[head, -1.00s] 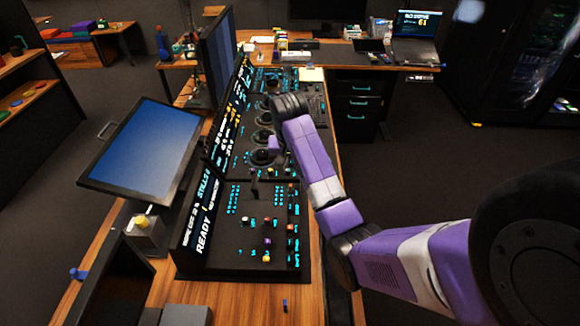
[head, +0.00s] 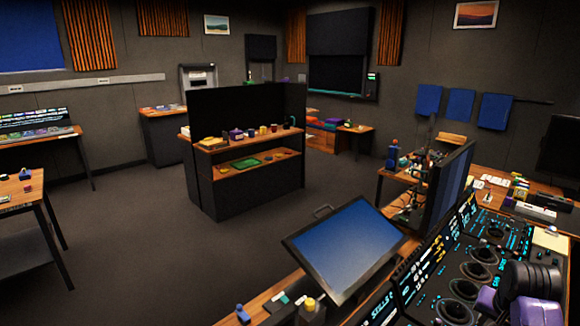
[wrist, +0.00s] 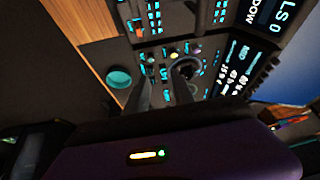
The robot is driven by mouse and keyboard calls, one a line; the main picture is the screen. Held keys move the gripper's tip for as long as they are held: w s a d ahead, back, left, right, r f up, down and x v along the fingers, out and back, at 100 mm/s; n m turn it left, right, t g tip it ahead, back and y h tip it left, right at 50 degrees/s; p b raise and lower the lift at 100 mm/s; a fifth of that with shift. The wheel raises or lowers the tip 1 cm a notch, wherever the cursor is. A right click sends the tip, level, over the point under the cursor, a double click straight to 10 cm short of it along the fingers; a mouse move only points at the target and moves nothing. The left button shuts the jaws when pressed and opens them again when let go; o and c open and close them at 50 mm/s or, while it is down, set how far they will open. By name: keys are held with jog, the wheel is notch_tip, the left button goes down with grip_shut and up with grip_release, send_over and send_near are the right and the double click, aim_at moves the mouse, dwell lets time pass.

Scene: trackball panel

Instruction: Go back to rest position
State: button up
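The trackball panel (head: 436,292) is at the lower right of the head view, with a row of dark round trackballs (head: 475,271) and lit cyan buttons. My purple and black arm reaches over its right side at the bottom right corner, and my gripper's fingertips cannot be made out there. In the wrist view, my gripper (wrist: 161,74) has two dark fingers with a gap between them. No object shows between them. Panel buttons and a dark round part (wrist: 186,68) lie beyond the fingertips. How far the tips are from the panel is unclear.
A tilted blue monitor (head: 345,247) stands left of the panel, with an upright screen (head: 447,195) behind it. A shelf unit (head: 250,195) stands mid-room with open floor (head: 150,250) around it. In the wrist view, a wooden edge (wrist: 85,20) borders the panel.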

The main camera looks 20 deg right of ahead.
jog(key=w+d+r+t+h, duration=0.2)
jog(key=w+r+t, duration=0.1)
jog(key=w+a+n+t+h, duration=0.2)
jog(key=w+a+n+t, duration=0.15)
jog(key=a, duration=0.35)
jog(key=s+a+n+t+b, duration=0.1)
jog(key=s+a+n+t, duration=0.35)
jog(key=a, duration=1.25)
jog(key=s+a+n+y+b, duration=0.1)
jog(key=s+a+y, duration=0.3)
jog(key=s+a, duration=0.6)
jog(key=s+a+r+n+t+y, duration=0.1)
jog(key=s+a+n+y, duration=0.2)
jog(key=s+a, duration=0.7)
jog(key=s+y, duration=0.1)
jog(key=s, duration=0.6)
jog(key=shift+a+r+n+b, duration=0.15)
jog(key=shift+a+n+b, duration=0.05)
jog(key=shift+n+b, duration=0.15)
